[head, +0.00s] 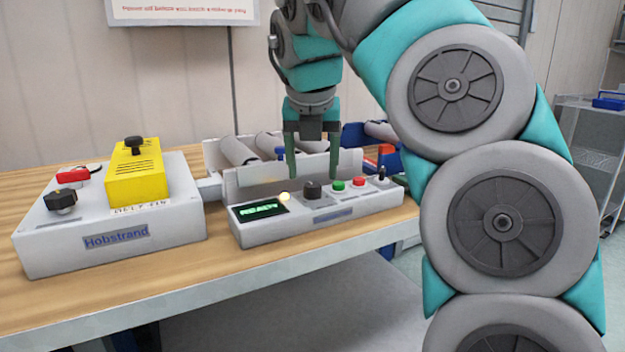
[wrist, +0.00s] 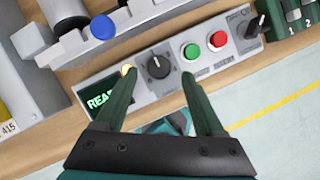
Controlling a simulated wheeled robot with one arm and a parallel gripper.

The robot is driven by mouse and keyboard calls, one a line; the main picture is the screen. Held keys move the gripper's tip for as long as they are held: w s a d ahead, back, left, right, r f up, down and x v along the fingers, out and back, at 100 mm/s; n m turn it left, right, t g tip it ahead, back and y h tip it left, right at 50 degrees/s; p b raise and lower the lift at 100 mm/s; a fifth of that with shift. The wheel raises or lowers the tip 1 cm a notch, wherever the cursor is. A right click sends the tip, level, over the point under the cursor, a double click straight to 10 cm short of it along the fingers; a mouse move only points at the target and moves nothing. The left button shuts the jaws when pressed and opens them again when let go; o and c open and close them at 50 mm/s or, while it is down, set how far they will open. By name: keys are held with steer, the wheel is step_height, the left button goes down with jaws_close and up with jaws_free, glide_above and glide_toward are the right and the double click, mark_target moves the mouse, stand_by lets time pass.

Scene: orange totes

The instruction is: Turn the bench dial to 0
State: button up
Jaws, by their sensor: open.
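The dial (head: 312,189) is a dark round knob on the grey control panel (head: 262,234) on the bench. In the wrist view the dial (wrist: 158,66) shows from above with a pale pointer line on its top; I cannot read any numbers around it. My gripper (head: 312,172) is open and points down over the panel. In the wrist view its two green fingers (wrist: 159,75) stand to either side of the dial, apart from it and empty. A green display (head: 259,209) reading "READY" and a lit yellow lamp (head: 284,197) are left of the dial.
Right of the dial are a green button (head: 338,185), a red button (head: 359,182) and a black toggle switch (head: 381,174). A grey box (head: 110,238) labelled "Hobstrand" with a yellow block (head: 137,172) stands at left. Rollers (head: 238,150) lie behind the panel.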

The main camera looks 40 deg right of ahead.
mark_target(312, 185)
steer(key=shift+x, duration=1.7)
steer(key=shift+c, duration=0.4)
jaws_close()
